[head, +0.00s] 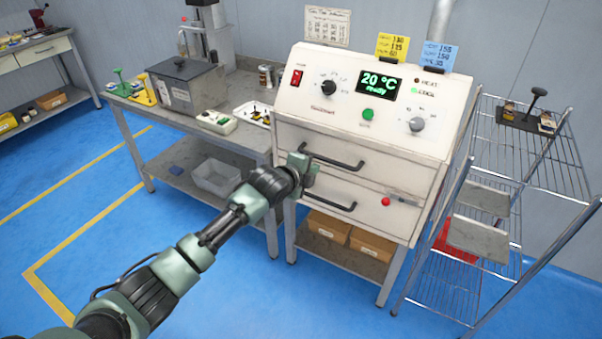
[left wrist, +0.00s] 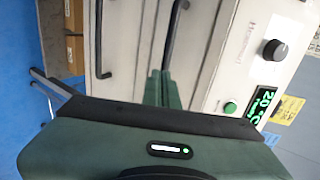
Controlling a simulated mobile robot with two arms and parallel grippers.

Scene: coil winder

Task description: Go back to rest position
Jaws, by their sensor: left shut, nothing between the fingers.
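My left gripper (head: 306,168) is in front of the cream oven-like machine (head: 330,115), at the left end of its upper black handle (head: 335,156). In the left wrist view its green fingers (left wrist: 162,88) are together with nothing between them, close to a black handle (left wrist: 176,30). I cannot tell whether they touch it. The lower handle (head: 330,200) is clear of the gripper. Both drawer fronts look closed. The machine's display (head: 379,86) reads 20 °C, ready. My right gripper is not in view.
A workbench (head: 235,140) with a grey tank (head: 187,85) and a small tray (head: 252,113) stands left of the machine. A wire rack (head: 490,190) stands close on the right. Cardboard boxes (head: 328,225) sit below. Blue floor (head: 110,220) at the left is free.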

